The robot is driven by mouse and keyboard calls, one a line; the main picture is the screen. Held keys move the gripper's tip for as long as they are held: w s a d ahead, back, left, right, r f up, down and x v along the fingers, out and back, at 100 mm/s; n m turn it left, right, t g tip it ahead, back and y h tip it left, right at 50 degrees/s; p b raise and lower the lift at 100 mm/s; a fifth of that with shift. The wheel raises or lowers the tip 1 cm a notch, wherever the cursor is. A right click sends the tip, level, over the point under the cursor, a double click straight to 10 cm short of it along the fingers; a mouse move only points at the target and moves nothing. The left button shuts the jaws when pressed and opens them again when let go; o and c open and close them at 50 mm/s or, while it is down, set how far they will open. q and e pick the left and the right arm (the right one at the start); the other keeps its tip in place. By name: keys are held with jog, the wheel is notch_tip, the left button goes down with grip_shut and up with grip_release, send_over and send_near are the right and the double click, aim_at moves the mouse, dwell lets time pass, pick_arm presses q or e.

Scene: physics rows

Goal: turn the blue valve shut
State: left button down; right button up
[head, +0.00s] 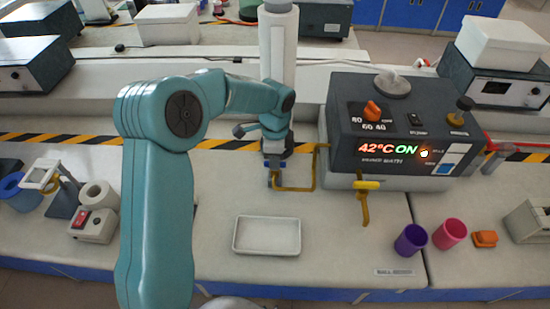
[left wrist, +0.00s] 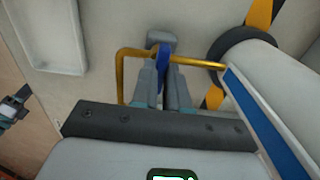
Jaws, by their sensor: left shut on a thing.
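The blue valve (left wrist: 163,62) sits on a thin yellow pipe (left wrist: 133,52) in the left wrist view, its handle between my left gripper's two fingers. There the handle appears to lie across the pipe. My left gripper (left wrist: 163,88) is shut on the handle from both sides. In the head view my left gripper (head: 275,158) points down beside the water bath's left side, and only bits of blue show around the fingertips. The fingers hide much of the valve. My right gripper is not seen.
A second yellow valve handle (head: 367,185) is on a pipe at the bath's front. A white tray (head: 267,235) lies on the bench in front of my left gripper. Purple (head: 411,240) and pink (head: 450,234) cups stand at the right.

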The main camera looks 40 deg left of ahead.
pick_arm(q)
jog(key=c, duration=1.1)
grip_release()
jog(key=shift+c, duration=0.2)
notch_tip(320, 180, up, 16)
jog(key=shift+r, duration=0.25)
